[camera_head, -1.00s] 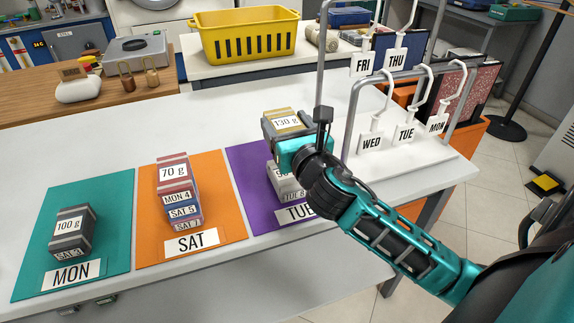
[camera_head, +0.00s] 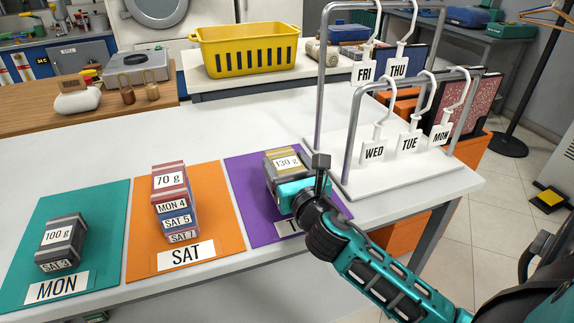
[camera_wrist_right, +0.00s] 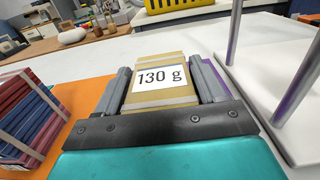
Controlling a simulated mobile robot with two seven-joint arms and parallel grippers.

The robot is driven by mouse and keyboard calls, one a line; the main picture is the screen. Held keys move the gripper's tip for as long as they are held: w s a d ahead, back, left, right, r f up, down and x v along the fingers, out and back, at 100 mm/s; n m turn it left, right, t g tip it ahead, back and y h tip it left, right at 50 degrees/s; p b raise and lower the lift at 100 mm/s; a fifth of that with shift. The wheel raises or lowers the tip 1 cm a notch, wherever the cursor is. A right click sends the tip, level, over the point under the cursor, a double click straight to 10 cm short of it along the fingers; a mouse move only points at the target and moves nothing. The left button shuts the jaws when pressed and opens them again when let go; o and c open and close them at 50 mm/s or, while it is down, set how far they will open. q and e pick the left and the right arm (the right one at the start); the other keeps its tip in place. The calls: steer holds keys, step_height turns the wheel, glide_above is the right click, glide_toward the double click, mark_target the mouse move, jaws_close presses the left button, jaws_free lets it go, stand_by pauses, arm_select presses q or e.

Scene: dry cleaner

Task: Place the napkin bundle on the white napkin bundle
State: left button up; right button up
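A tan and grey napkin bundle labelled 130 g (camera_head: 287,162) is between the fingers of my right gripper (camera_head: 285,180), above the purple mat (camera_head: 237,172). It also shows in the right wrist view (camera_wrist_right: 160,82), with a grey finger against each side. The white bundle on the purple mat is hidden now behind the gripper and the held bundle; I cannot tell whether they touch. My left gripper is not in view.
A stack with a 70 g bundle on top (camera_head: 171,180) stands on the orange mat (camera_head: 215,225). A 100 g bundle (camera_head: 63,236) is on the teal mat (camera_head: 105,215). A metal hanger rack (camera_head: 350,120) stands close on the right. The counter behind the mats is clear.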

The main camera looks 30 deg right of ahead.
steer(key=o, duration=0.4)
steer(key=shift+o, duration=0.2)
steer(key=shift+r, duration=0.25)
steer(key=v, duration=1)
steer(key=shift+s+a+f, duration=0.15)
steer(key=shift+s+f, duration=0.05)
steer(key=shift+s, duration=0.1)
steer(key=shift+s+a+r, duration=0.1)
steer(key=shift+s, duration=0.55)
